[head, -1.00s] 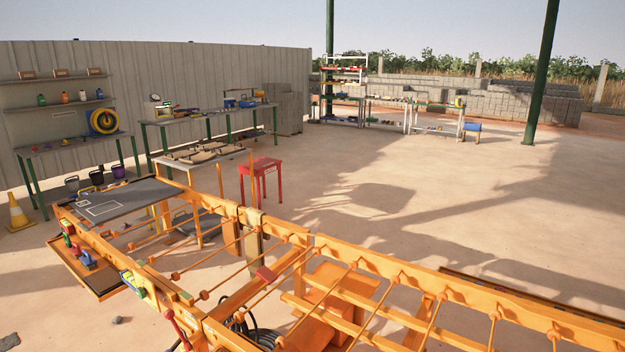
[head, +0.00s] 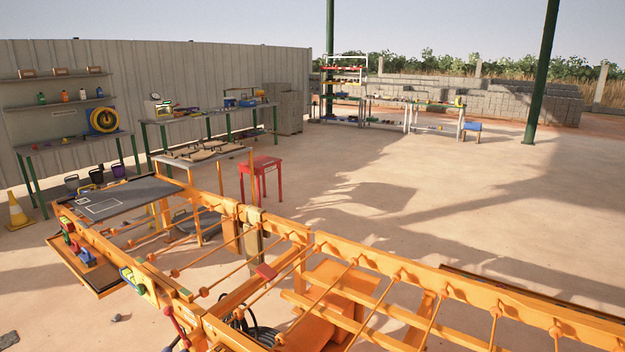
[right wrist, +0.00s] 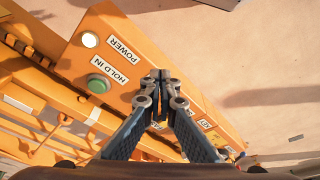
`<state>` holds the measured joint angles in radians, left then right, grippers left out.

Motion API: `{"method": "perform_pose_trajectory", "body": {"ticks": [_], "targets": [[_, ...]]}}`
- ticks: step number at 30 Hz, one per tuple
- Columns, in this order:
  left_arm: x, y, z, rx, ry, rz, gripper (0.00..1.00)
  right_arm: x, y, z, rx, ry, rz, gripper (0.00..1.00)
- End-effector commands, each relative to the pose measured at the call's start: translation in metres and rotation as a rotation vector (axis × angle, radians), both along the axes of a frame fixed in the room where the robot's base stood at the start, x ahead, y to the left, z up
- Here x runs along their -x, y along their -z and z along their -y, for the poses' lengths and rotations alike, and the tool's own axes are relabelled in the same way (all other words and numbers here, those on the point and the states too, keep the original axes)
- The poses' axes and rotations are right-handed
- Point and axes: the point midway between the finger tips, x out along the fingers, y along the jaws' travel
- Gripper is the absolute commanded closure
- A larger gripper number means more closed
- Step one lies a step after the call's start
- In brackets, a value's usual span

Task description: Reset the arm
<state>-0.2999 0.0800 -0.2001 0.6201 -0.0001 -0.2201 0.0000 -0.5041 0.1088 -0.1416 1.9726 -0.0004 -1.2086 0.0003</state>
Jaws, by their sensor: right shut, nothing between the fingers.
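My right gripper (right wrist: 160,75) shows in the right wrist view, its two fingertips together with nothing between them. It is above an orange control panel (right wrist: 148,48) that carries a green button (right wrist: 98,85) labelled "HOLD IN" and a white light (right wrist: 90,40) near the label "POWER". The fingertips are to the right of the green button. I cannot tell the gap between the fingertips and the panel. Neither gripper shows in the head view, and my left gripper is not in any frame.
The orange press frame with rollers (head: 375,262) fills the foreground of the head view. A dark board (head: 130,196) lies at its left end. A red stool (head: 261,165) stands behind it. Workbenches line the fence (head: 200,75). Open sandy floor (head: 460,190) lies to the right.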

Motion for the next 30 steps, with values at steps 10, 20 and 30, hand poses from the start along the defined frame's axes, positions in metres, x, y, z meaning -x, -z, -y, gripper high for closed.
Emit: {"method": "perform_pose_trajectory", "body": {"ticks": [10, 20, 30], "targets": [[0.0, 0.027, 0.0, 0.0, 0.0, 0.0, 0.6, 0.055, 0.185, 0.007, 0.007, -0.014, -0.077, 1.0], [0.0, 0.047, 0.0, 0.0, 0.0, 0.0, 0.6, 0.154, 0.302, 0.024, 0.017, -0.028, -0.137, 1.0], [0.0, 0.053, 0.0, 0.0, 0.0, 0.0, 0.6, 0.203, 0.33, 0.034, 0.02, -0.035, -0.158, 1.0]]}}
